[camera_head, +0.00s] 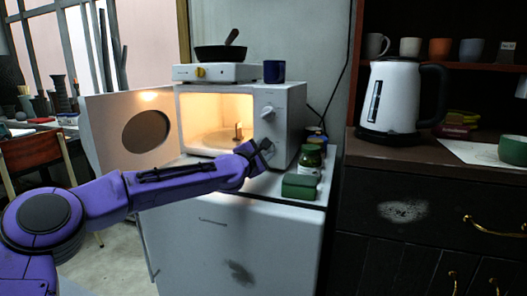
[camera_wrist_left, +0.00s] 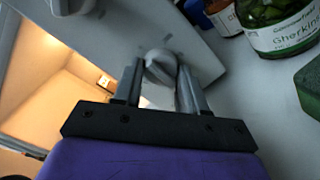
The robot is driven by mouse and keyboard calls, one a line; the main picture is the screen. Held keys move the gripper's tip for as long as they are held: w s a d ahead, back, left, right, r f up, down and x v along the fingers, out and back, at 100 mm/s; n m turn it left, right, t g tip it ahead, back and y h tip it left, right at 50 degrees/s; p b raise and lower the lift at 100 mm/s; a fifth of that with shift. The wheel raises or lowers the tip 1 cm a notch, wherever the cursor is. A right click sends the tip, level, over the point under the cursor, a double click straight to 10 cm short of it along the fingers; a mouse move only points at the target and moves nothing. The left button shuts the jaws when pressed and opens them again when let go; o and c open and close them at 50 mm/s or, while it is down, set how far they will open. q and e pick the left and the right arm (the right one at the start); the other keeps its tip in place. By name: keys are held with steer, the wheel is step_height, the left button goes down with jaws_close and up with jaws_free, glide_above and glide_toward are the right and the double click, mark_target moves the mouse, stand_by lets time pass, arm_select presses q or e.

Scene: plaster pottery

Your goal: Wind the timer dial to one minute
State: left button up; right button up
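The white microwave (camera_head: 284,118) stands on a white cabinet with its door (camera_head: 127,133) swung open to the left and its inside lit. Its upper dial (camera_head: 267,111) shows on the right-hand front panel and also at the top left of the left wrist view (camera_wrist_left: 72,5). My left gripper (camera_head: 266,148) is at the lower part of that panel. In the left wrist view its two spread fingers (camera_wrist_left: 161,78) are on either side of the lower dial (camera_wrist_left: 160,66), with narrow gaps visible. The lower dial is hidden in the head view. I cannot read any dial markings. My right gripper is out of view.
A gherkin jar (camera_head: 310,158) and a green block (camera_head: 299,187) stand close to the right of my left gripper. A hot plate with a pan (camera_head: 220,54) and a blue mug (camera_head: 274,71) sit on top of the microwave. A kettle (camera_head: 391,100) stands farther right.

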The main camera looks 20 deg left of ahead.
arm_select(q)
steer(key=shift+r+m+p, duration=0.25)
steer(key=shift+m+p, duration=0.7)
steer(key=shift+m, duration=0.05)
steer(key=m+p, duration=0.2)
steer(key=m, duration=0.1)
steer(key=shift+r+g+p, duration=0.15)
steer(key=shift+g+p, duration=0.15)
steer(key=shift+p, duration=0.1)
steer(key=m+y+p, duration=0.1)
steer(key=m+p, duration=0.3)
steer(key=m, duration=0.1)
steer(key=shift+d+r, duration=0.1)
steer(key=m+p, duration=0.2)
steer(key=m, duration=0.1)
steer(key=m+y+p, duration=0.1)
steer(key=m+p, duration=0.2)
steer(key=m, duration=0.1)
steer(key=shift+d+g+y, duration=0.15)
steer(key=shift+g+y, duration=0.15)
steer(key=shift+m+p, duration=0.7)
steer(key=shift+m, duration=0.7)
